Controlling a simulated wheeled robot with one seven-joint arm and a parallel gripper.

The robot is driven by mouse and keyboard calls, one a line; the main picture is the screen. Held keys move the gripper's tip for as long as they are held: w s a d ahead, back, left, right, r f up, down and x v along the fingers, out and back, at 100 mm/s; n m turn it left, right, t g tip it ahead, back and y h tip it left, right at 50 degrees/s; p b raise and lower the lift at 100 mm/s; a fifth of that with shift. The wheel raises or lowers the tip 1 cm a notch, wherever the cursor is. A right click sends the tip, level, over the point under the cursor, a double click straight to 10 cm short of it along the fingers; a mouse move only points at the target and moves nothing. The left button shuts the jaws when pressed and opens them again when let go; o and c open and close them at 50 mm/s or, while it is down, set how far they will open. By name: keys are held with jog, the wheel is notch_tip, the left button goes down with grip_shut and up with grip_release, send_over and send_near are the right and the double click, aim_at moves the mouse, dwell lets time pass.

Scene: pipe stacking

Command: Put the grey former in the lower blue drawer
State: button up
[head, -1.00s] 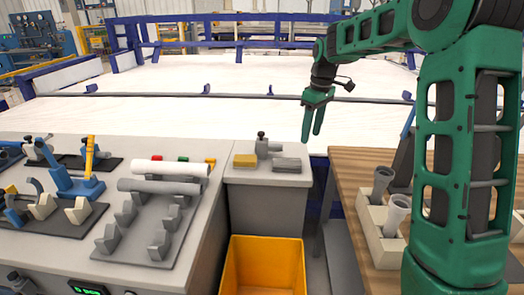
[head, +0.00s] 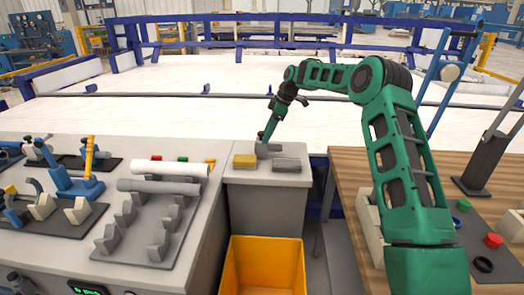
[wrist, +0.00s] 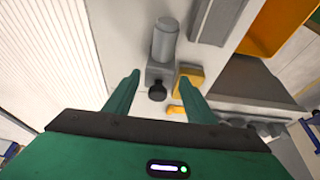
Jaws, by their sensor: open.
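A grey piece with a short cylinder and a black knob stands on the small grey cabinet; it shows in the head view (head: 275,148), partly behind my gripper, and in the wrist view (wrist: 165,38). I take it for the grey former, though a flat grey block (head: 287,164) lies close by. My gripper (head: 265,143) is over the cabinet, pointing down. In the wrist view its fingers (wrist: 159,76) are apart, with the knob end of the grey piece between them in the picture. Contact cannot be told. No lower blue drawer can be made out.
A yellow block (head: 244,161) sits on the cabinet top (head: 267,177), close to the grey piece. A yellow bin (head: 262,240) stands below in front. The left bench holds a grey rack with pipes (head: 160,187). A wooden table (head: 345,180) is on the right.

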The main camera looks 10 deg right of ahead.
aim_at(259, 147)
jog(key=x, duration=0.8)
jog(key=shift+w+a+f, duration=0.15)
jog(key=shift+a, duration=0.05)
grip_shut()
